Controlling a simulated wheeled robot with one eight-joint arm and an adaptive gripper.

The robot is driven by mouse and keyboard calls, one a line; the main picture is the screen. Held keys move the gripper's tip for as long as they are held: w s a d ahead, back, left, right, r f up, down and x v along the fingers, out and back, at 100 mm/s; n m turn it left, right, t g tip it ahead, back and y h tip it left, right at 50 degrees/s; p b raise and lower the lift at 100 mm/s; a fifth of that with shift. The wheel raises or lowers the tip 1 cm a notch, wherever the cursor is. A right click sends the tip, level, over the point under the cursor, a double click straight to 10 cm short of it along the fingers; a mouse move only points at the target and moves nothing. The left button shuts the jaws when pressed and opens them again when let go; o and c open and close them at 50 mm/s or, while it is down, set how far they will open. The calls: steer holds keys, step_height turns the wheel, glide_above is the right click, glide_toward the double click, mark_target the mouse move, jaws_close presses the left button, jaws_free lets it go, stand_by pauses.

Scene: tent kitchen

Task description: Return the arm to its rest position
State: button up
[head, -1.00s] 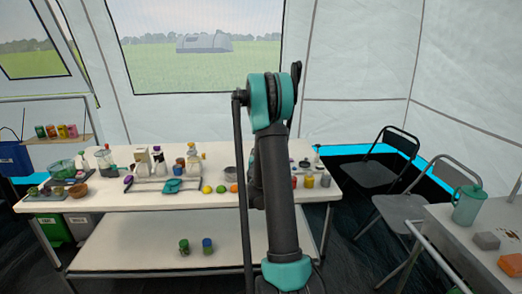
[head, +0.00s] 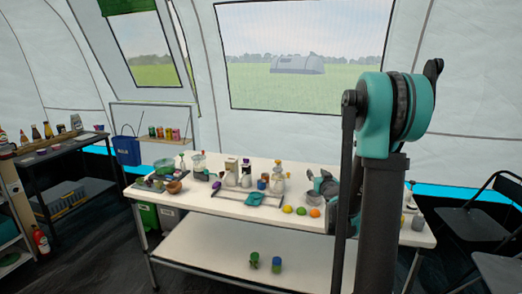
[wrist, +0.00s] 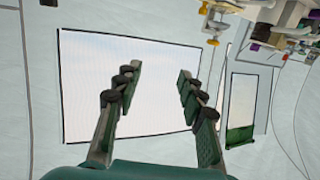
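My arm (head: 380,215) stands upright on the right of the head view, its teal and black joint at the top. My gripper (wrist: 158,76) is open in the wrist view, with two dark green, black-jointed fingers well apart. Nothing is between the fingers; a bright window (wrist: 140,95) shows behind them. In the head view, a teal and grey part that looks like my gripper (head: 325,187) shows left of the arm, above or in front of the table; its fingertips are too small to make out.
Black folding chairs (head: 485,215) stand at the right. A dark shelf unit (head: 75,160) and fire extinguisher (head: 40,240) are at the left.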

steer(key=s+a+f+n+g+y, duration=0.1)
steer(key=s+a+f+g+y, duration=0.15)
steer(key=s+a, duration=0.45)
steer(key=s+a+f+n+g+y, duration=0.1)
steer(key=s+a+f+g, duration=0.25)
steer(key=s, duration=0.75)
steer(key=s+d+f+m+g+h, duration=0.1)
steer(key=s+d+f+g+h, duration=0.1)
steer(key=s, duration=0.7)
steer(key=s+d+f+m+g+h, duration=0.1)
steer(key=s+d+f+g+h, duration=0.1)
steer(key=s+f, duration=0.5)
steer(key=s+d+g, duration=0.1)
steer(key=s+g, duration=0.1)
steer(key=s, duration=0.1)
steer(key=shift+s+d+f+g, duration=0.2)
steer(key=shift+s+f+g, duration=0.1)
